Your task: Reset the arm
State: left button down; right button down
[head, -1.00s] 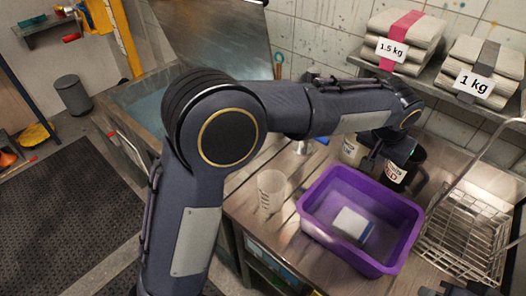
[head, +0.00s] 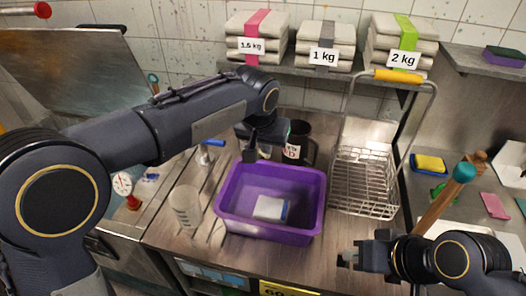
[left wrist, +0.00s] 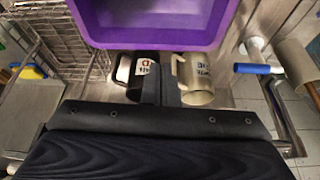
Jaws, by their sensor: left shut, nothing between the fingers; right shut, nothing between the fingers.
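My left arm reaches in from the left in the head view. Its gripper (head: 249,156) is shut and empty, above the back left edge of the purple tub (head: 314,212). In the left wrist view its fingers (left wrist: 161,92) are together in front of a black bucket (left wrist: 133,88) and a cream bucket (left wrist: 199,88), both labelled. The black bucket (head: 304,150) also shows in the head view behind the tub; the cream one is hidden there by my arm. My right gripper (head: 347,258) is shut and empty at the lower right, over the counter's front.
A white and blue block (head: 270,209) lies in the tub. A clear beaker (head: 186,207) stands left of it. A wire basket (head: 364,182) stands to the right. Weighted stacks (head: 322,42) sit on the shelf behind. A wooden-handled tool (head: 437,202) rises beside my right gripper.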

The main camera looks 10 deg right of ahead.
pick_arm(q)
jog(key=v, duration=0.6)
jog(key=s+a+f+n+h, duration=0.1)
jog(key=s+a, duration=0.3)
jog(key=a, duration=0.6)
jog(key=s+a+n+h, duration=0.15)
jog(key=s+a, duration=0.25)
jog(key=a, duration=0.7)
jog(key=s+a+f+n, duration=0.2)
jog(key=s+f, duration=0.3)
jog(key=s, duration=0.3)
jog(key=s+a+f+n+t, duration=0.1)
jog(key=s+a+f+n, duration=0.1)
jog(key=s+f, duration=0.3)
jog(key=s+a, duration=0.1)
jog(key=s, duration=0.2)
jog(key=shift+a+f+t+b, duration=0.3)
jog(key=shift+a+f+b, duration=0.1)
jog(key=shift+s+y, duration=0.1)
jog(key=shift+y, duration=0.15)
